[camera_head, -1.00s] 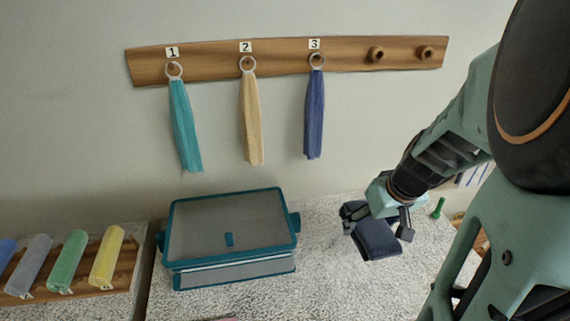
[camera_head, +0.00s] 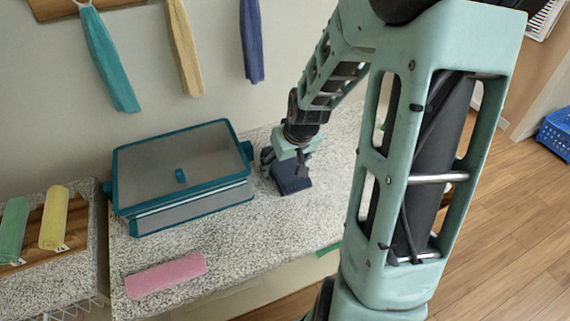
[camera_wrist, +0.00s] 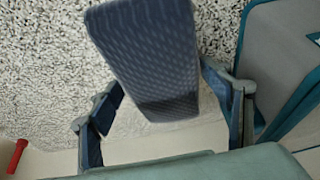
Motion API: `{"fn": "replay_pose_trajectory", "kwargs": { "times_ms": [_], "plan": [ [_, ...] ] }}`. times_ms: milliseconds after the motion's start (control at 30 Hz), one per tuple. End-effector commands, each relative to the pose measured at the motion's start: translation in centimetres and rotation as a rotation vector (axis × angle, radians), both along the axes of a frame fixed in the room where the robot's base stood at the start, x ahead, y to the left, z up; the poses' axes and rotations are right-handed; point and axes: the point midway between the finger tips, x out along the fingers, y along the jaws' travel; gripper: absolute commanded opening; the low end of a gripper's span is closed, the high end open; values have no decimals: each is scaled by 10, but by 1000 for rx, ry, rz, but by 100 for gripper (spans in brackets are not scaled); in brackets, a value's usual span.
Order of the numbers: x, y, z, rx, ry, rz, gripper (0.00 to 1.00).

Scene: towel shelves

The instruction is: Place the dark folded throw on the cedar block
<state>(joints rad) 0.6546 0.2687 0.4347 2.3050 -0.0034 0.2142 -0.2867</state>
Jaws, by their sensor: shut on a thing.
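The dark blue folded throw (camera_head: 291,178) is in my gripper (camera_head: 285,160), low over or on the speckled counter to the right of the teal bin. In the wrist view the throw (camera_wrist: 148,55) is a patterned, tilted slab between the two fingers of my gripper (camera_wrist: 163,98). Whether it touches the counter cannot be told. I cannot make out a separate cedar block in either current view.
A teal lidded bin (camera_head: 181,172) stands on the speckled counter (camera_head: 225,228), with a pink folded cloth (camera_head: 166,275) in front. Rolled green (camera_head: 13,230) and yellow (camera_head: 54,217) towels lie on a wooden board at left. Cloths hang on the wall. A blue basket (camera_head: 556,134) is at far right.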

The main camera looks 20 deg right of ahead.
Motion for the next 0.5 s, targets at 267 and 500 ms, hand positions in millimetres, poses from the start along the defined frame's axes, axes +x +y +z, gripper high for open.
{"fn": "replay_pose_trajectory", "kwargs": {
  "times_ms": [267,500],
  "plan": [
    [1,0,-1,-1,-2,0,38],
    [0,0,-2,0,-1,0,89]
  ]
}}
